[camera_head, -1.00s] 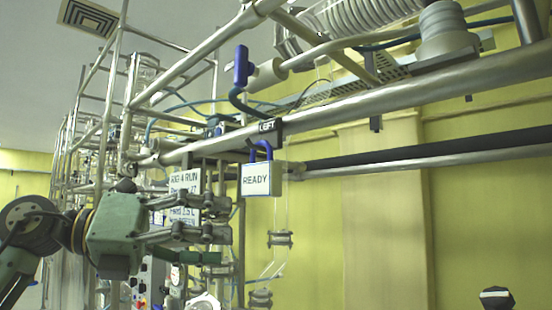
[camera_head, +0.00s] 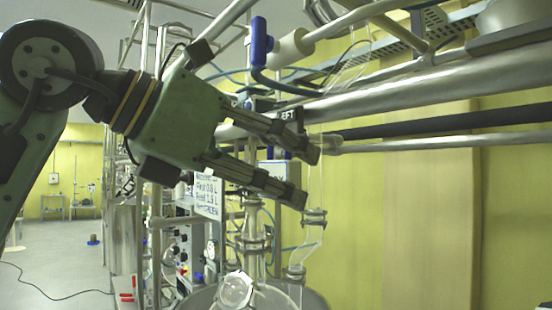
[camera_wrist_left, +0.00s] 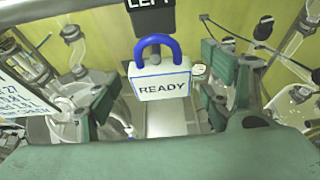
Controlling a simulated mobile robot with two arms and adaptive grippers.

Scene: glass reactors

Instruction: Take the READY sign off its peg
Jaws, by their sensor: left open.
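The READY sign (camera_wrist_left: 160,84) is a white plate with a blue edge and a blue loop (camera_wrist_left: 158,45) on top. In the left wrist view it hangs upright under a dark LEFT label (camera_wrist_left: 151,5), at upper centre. In the head view the sign (camera_head: 282,172) is mostly hidden behind my left gripper (camera_head: 308,175). That gripper is open and empty, with one finger above the other in the head view. In the left wrist view its fingers flank the sign, with visible room on each side. My right gripper is not in view.
A thick metal rail (camera_head: 400,92) runs above and behind the gripper. A blue-handled valve (camera_head: 259,42) sits above it. Glass tubing (camera_head: 314,220) stands close below the fingertips. A white text card (camera_head: 208,194) hangs to the left. The yellow wall area at right is open.

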